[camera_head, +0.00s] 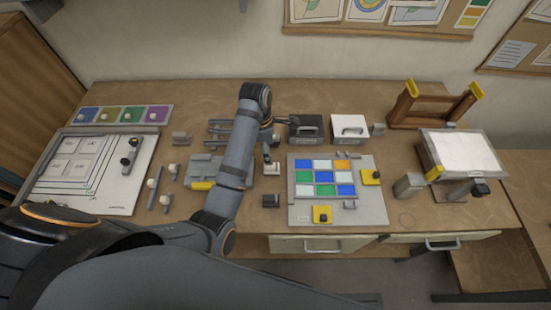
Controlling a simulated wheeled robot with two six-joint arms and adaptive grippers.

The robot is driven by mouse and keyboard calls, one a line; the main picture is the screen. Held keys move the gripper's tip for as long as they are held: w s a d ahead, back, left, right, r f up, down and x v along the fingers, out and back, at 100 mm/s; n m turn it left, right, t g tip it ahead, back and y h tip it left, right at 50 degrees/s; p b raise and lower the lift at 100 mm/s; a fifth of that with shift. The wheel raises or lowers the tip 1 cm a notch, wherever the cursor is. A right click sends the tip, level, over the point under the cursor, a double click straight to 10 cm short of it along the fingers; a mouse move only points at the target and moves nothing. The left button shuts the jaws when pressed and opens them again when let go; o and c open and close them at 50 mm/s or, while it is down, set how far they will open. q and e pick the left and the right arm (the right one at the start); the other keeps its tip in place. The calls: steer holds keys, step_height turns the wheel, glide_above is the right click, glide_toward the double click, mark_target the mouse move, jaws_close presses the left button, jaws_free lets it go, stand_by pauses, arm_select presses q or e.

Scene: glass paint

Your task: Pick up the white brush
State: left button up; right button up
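I cannot say for certain which item is the white brush. A small upright piece with a white part (271,167) stands on the table just right of my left forearm. Slim grey pieces with whitish ends (152,184) lie left of the arm. My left arm comes in from the left and rises over the table's middle. Its wrist end is near the dark handled block (305,128). The fingers are too small and too hidden by the arm to tell if they are open or shut. My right gripper is not in view.
A panel of coloured glass squares (294,208) lies right of the arm, beside a white handled block (348,128). A brown wooden frame (410,108) and a tilted white panel (462,152) stand at the right. A drawing board (118,199) and colour tray (166,107) lie left.

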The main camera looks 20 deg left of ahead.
arm_select(q)
steer(key=shift+s+f, duration=0.1)
steer(key=shift+s, duration=0.05)
steer(key=p, duration=0.1)
glide_above(271, 167)
steer(key=f, duration=0.4)
steer(key=shift+s+a, duration=0.1)
steer(key=shift+a, duration=0.1)
steer(key=shift+w+f, duration=0.2)
steer(key=shift+f, duration=0.1)
steer(key=shift+w+f+p, duration=0.25)
steer(key=shift+f+p, duration=0.3)
steer(key=shift+p, duration=0.05)
steer(key=f, duration=0.1)
steer(key=f+p, duration=0.1)
steer(key=f, duration=0.1)
steer(key=shift+d+f, duration=0.2)
steer(key=shift+f, duration=0.05)
steer(key=shift+w+f, duration=0.2)
steer(key=shift+f, duration=0.1)
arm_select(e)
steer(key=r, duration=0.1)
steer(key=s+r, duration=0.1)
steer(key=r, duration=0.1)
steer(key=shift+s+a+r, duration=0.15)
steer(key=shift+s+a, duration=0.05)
